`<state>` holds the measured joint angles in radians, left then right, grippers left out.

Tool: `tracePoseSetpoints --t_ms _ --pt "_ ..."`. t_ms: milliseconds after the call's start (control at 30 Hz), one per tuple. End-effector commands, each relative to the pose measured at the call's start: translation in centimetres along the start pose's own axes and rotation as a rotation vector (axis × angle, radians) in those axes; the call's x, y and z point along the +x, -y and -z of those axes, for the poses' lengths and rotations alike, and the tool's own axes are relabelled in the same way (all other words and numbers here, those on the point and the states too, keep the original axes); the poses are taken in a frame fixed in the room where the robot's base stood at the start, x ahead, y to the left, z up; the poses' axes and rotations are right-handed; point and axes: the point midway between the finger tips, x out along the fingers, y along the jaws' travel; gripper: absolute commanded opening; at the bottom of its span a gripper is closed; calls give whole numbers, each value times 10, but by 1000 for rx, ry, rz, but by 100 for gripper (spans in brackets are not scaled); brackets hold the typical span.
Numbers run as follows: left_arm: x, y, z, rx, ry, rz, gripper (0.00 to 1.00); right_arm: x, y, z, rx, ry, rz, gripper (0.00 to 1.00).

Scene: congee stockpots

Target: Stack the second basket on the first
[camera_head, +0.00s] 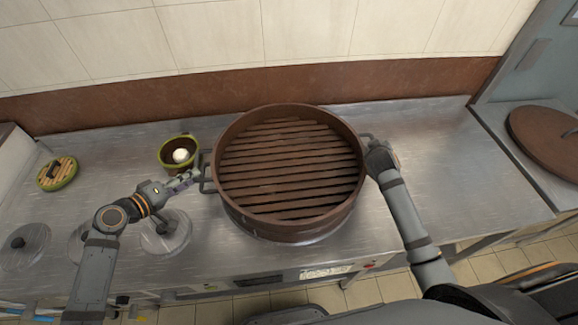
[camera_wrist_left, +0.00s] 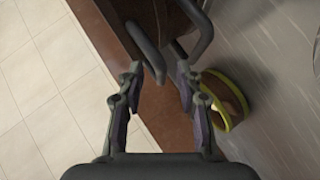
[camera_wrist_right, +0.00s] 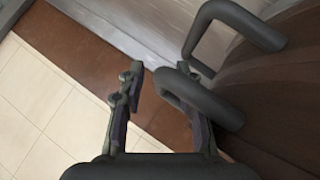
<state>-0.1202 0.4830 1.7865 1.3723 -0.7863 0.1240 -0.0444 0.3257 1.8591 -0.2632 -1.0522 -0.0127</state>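A large round brown basket (camera_head: 290,222) with a slatted floor sits at the middle of the counter. Each wrist view shows two dark handles on its side, one beyond the other, which suggests a second basket under the top one; the lower one is mostly hidden in the head view. My left gripper (camera_head: 190,178) is at the left handle (camera_head: 207,181). In the left wrist view its fingers (camera_wrist_left: 158,75) are spread, with a handle end (camera_wrist_left: 145,48) between them and gaps visible. My right gripper (camera_wrist_right: 163,85) is at the right side, fingers apart beside a handle (camera_wrist_right: 195,95).
A green-rimmed pot (camera_head: 165,150) holding a white round thing stands left of the basket. A green and yellow round item (camera_head: 57,174) lies farther left. Metal lids (camera_head: 165,232) lie at the front left. A brown round lid (camera_head: 545,140) lies at the right. The counter (camera_head: 450,150) right of the basket is clear.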

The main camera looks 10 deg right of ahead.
Motion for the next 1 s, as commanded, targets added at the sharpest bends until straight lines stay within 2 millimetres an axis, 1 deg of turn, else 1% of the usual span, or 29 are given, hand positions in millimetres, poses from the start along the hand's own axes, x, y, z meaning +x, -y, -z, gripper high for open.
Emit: tracePoseSetpoints --t_ms 33,100,300,433,667,767,867,1000 --pt "-10 3 -1 5 2 7 35 0 1 -1 -1 3 1 35" --pt "-22 2 0 4 2 6 35 0 1 -1 -1 3 1 35" --pt "-45 1 0 3 1 3 35 0 1 -2 -1 3 1 35" --pt "-52 0 0 2 0 1 35 0 1 -2 -1 4 1 35" --pt "-54 0 0 0 0 0 35 -1 1 -2 -1 3 1 35" --pt "-54 0 0 0 0 0 35 -12 1 -1 -1 2 1 35" --pt "-54 0 0 0 -1 0 35 -34 1 -1 0 0 2 35" --pt "-54 0 0 0 -1 0 35 -69 1 -1 1 0 2 35"
